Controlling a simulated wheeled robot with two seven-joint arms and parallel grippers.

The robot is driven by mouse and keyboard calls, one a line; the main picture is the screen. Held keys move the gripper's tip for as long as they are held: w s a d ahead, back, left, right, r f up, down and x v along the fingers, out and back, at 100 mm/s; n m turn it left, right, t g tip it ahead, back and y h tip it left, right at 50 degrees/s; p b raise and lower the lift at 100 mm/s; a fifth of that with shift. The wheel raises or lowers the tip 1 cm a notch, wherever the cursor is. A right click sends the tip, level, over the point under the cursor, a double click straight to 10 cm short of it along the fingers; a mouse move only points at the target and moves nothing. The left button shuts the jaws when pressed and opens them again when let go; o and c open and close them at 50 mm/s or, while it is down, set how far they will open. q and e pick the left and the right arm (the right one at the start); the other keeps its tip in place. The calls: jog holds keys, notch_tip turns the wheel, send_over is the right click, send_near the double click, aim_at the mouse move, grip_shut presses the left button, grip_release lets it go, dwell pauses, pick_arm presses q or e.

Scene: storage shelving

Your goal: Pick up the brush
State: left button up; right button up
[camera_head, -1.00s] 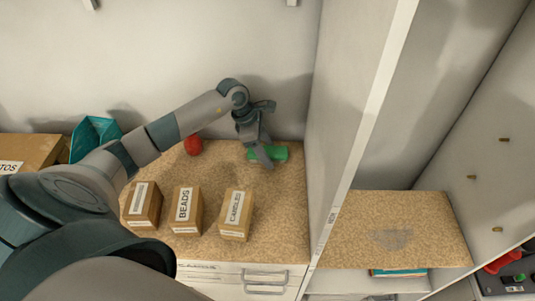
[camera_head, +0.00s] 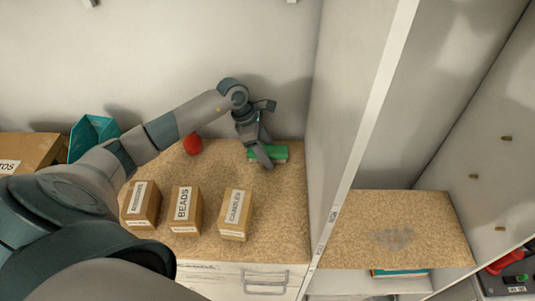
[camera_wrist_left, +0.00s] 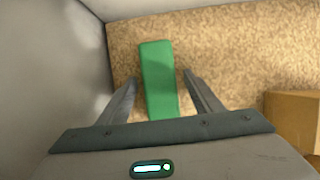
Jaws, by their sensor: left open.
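The brush appears to be the green, block-like object (camera_head: 281,153) lying on the cork-coloured top near the back wall and the tall panel. In the left wrist view, the green brush (camera_wrist_left: 158,70) runs lengthwise between the fingers, with a gap visible on each side. My left gripper (camera_head: 264,156) is open above and around it, hiding part of it in the head view. In the wrist view, my left gripper (camera_wrist_left: 160,80) shows its fingers spread on either side of the brush. My right gripper is not in view.
A red round object (camera_head: 192,144) and a teal bin (camera_head: 92,138) are to the left. The tall white panel (camera_head: 350,120) is close on the right.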

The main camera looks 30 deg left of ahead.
aim_at(268, 149)
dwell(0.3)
pick_arm(q)
jog(key=c, duration=1.2)
jog(key=shift+o, duration=0.2)
jog(key=shift+r, duration=0.1)
jog(key=shift+r+p, duration=0.2)
jog(key=shift+p, duration=0.35)
jog(key=shift+r, duration=0.1)
notch_tip(268, 149, up, 9)
jog(key=b, duration=0.4)
jog(key=shift+r+b, duration=0.35)
